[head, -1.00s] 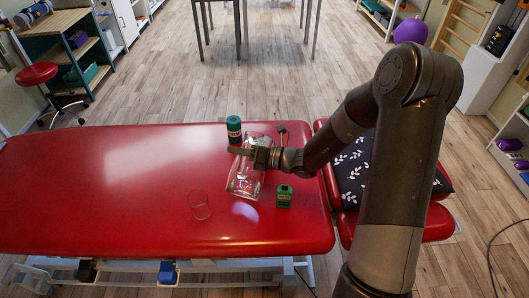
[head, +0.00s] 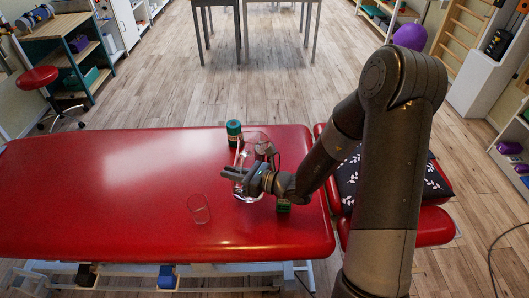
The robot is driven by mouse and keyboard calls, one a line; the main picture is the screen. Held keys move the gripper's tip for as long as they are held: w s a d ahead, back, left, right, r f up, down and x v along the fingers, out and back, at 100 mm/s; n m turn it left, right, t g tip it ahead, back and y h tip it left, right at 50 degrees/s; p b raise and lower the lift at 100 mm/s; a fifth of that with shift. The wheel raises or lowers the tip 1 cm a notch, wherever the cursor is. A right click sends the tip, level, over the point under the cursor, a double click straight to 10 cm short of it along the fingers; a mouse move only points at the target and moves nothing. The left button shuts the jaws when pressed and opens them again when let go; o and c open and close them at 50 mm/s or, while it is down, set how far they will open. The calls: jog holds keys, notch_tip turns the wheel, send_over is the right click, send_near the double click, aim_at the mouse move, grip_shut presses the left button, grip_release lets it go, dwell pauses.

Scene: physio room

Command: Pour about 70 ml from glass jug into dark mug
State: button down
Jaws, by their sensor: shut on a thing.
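The clear glass jug (head: 243,156) is near the right end of the red treatment table, partly covered by my gripper. My gripper (head: 238,178) is shut on the jug. The jug's rim shows above the gripper and its base just below. Whether the base touches the table, and how much liquid is inside, I cannot tell. I cannot make out a dark mug for certain; a small dark shape beside the jug's upper right may be part of my wrist or something behind the glass.
The red table (head: 110,190) is clear on its left. An empty-looking clear tumbler (head: 199,210) stands left of the gripper. A teal-and-dark can (head: 234,132) stands close behind the jug. A small green box (head: 284,206) is partly hidden below my wrist. A dark leaf-patterned cushion (head: 350,177) lies right.

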jog(key=shift+s+a+f+n+t+b, duration=0.15)
jog(key=shift+s+f+n+b, duration=0.25)
jog(key=shift+f+n, duration=0.5)
jog(key=shift+s+a+f+n+t+b, duration=0.1)
jog(key=shift+s+a+f+n+b, duration=0.2)
jog(key=shift+f+n, duration=0.6)
jog(key=shift+s+a+f+n+t+b, duration=0.1)
jog(key=shift+s+f+n+b, duration=0.35)
jog(key=shift+f+n, duration=0.4)
jog(key=shift+r, duration=0.1)
